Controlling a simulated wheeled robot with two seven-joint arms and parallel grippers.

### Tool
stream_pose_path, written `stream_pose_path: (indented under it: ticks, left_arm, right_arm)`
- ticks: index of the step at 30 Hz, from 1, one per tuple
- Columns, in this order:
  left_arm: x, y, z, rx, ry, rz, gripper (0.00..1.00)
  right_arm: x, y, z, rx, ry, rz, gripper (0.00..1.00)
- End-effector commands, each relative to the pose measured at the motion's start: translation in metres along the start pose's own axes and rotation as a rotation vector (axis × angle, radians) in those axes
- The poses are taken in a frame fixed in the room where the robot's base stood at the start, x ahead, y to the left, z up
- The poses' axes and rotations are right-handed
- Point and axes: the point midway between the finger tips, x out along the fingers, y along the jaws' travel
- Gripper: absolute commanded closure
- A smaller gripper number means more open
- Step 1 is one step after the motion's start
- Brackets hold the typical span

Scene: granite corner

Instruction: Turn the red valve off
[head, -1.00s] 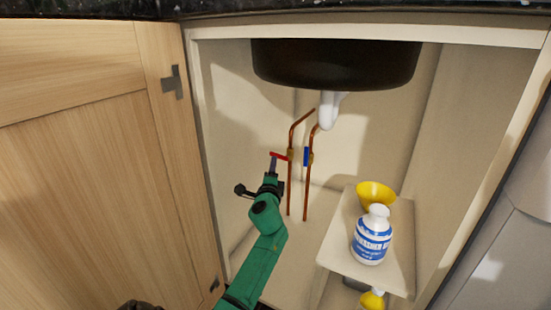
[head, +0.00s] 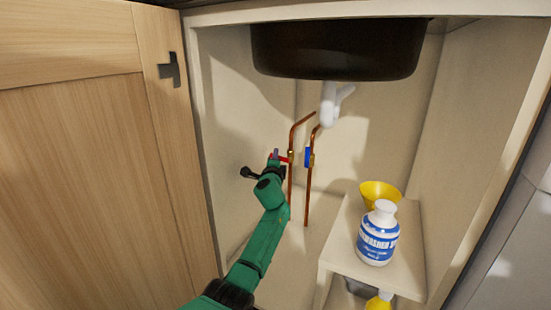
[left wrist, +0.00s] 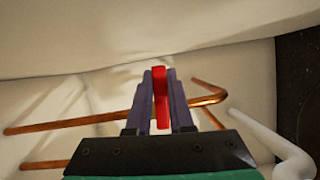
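The red valve (head: 284,159) sits on the left of two copper pipes inside the cabinet under the sink. Its handle points sideways to the left in the head view. My left gripper (head: 275,155) is at this handle. In the left wrist view the red handle (left wrist: 161,97) lies between the two purple fingers of my left gripper (left wrist: 161,85), very close to both. I cannot tell whether the fingers press on it. My right gripper is not in view.
A blue valve handle (head: 308,157) stands upright on the right copper pipe (head: 308,200). A dark sink bowl (head: 335,50) and white drain (head: 330,105) hang above. A white bottle (head: 377,235) and yellow funnel (head: 380,192) stand on a shelf at right. The wooden door (head: 80,170) is at left.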

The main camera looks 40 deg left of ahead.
Motion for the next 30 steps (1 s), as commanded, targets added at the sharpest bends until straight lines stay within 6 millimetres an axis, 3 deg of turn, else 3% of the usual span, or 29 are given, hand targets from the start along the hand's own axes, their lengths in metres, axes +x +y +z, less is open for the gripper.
stream_pose_path:
  ticks: [4,12,13,15,27,30]
  left_arm:
    - [0.000,-0.001,0.000,-0.079,0.001,0.036,1.00]
    - [-0.001,0.006,-0.001,-0.108,0.000,0.047,1.00]
    - [0.000,0.006,-0.001,-0.108,0.000,0.047,0.68]
    - [0.000,0.006,-0.001,-0.107,0.000,0.046,0.50]
    - [-0.006,0.003,-0.001,-0.105,0.002,0.045,0.50]
    - [-0.019,0.000,-0.001,-0.105,0.003,0.046,0.50]
  right_arm:
    - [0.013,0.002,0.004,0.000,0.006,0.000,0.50]
    - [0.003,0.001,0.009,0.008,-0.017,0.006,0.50]
    - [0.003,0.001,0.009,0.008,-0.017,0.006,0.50]
    - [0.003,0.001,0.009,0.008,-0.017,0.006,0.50]
    - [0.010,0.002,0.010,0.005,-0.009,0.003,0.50]
    - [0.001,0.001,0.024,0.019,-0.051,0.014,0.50]
